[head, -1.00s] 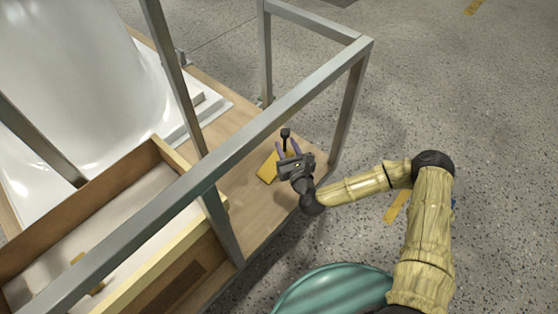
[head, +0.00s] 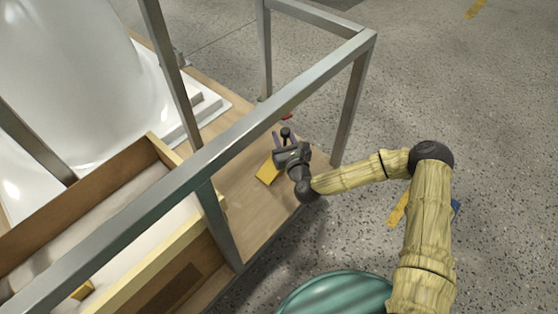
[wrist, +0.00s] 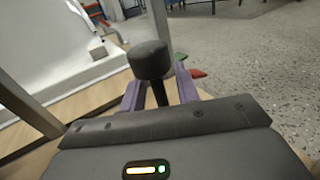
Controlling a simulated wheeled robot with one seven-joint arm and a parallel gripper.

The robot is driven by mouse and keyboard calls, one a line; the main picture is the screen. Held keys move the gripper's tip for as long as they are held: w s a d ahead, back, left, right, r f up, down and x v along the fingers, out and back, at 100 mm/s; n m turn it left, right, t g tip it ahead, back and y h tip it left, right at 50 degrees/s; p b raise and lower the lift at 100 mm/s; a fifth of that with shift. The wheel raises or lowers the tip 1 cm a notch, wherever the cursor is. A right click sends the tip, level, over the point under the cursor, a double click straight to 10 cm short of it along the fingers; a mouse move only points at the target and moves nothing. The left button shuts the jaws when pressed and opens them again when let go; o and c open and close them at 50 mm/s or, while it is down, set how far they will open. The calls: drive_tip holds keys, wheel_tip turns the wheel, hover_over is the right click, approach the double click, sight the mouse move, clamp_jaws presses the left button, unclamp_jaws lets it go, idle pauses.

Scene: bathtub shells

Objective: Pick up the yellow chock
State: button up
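A yellow chock (head: 267,173) lies on the wooden deck in the head view, just left of and below my gripper (head: 280,137). My gripper is beyond it, its two purple fingers apart and pointing away from me. In the wrist view the gripper (wrist: 159,92) shows a gap between the fingers. A black knob on a thin stalk (wrist: 150,60) stands in that gap; I cannot tell whether it is touched or part of the gripper. The chock is not visible in the wrist view. Another small yellow piece (head: 82,290) lies in the wooden box at lower left.
A grey metal frame (head: 280,92) crosses above the deck, with posts around my arm. A white tub shell (head: 90,70) stands at left beside the wooden box (head: 125,180). Small red (wrist: 198,73) and green (wrist: 180,57) things lie beyond the fingers. Open floor is at right.

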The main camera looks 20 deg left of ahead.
clamp_jaws()
drive_tip(key=shift+r, duration=0.15)
wheel_tip(320, 180, up, 10)
drive_tip(key=p, duration=0.6)
drive_tip(key=shift+p, duration=0.35)
drive_tip(key=shift+w, duration=0.1)
